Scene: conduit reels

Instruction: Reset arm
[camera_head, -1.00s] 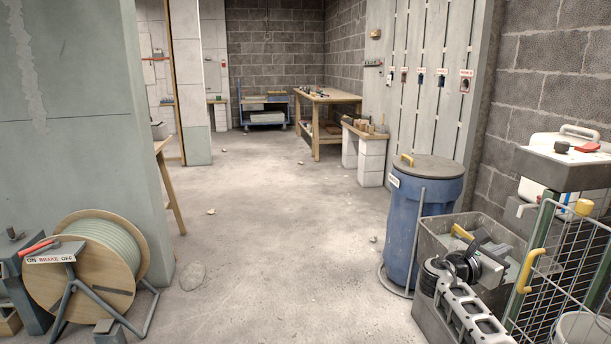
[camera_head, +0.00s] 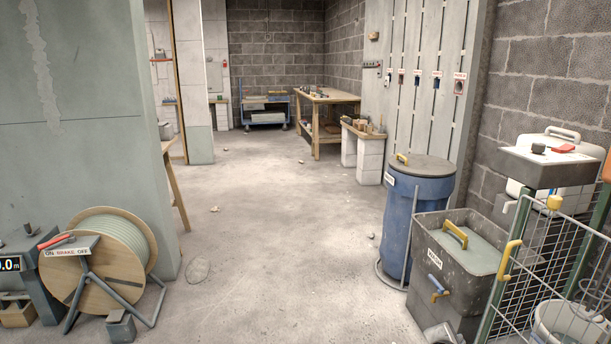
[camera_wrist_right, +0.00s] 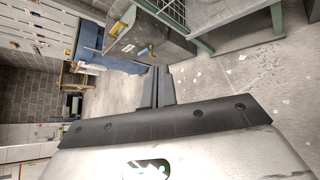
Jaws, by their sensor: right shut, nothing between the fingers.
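My right gripper (camera_wrist_right: 158,88) shows in the right wrist view with its two dark fingers together and nothing between them. It is clear of the objects around it, with bare floor behind the fingertips. My left gripper is in neither view.
A grey bin (camera_head: 437,283) with yellow handles and a blue lidded barrel (camera_head: 398,230) stand at the right, beside a green-framed wire cage (camera_head: 530,290). A cable reel (camera_head: 92,275) stands at the left. The middle floor (camera_head: 290,240) is clear.

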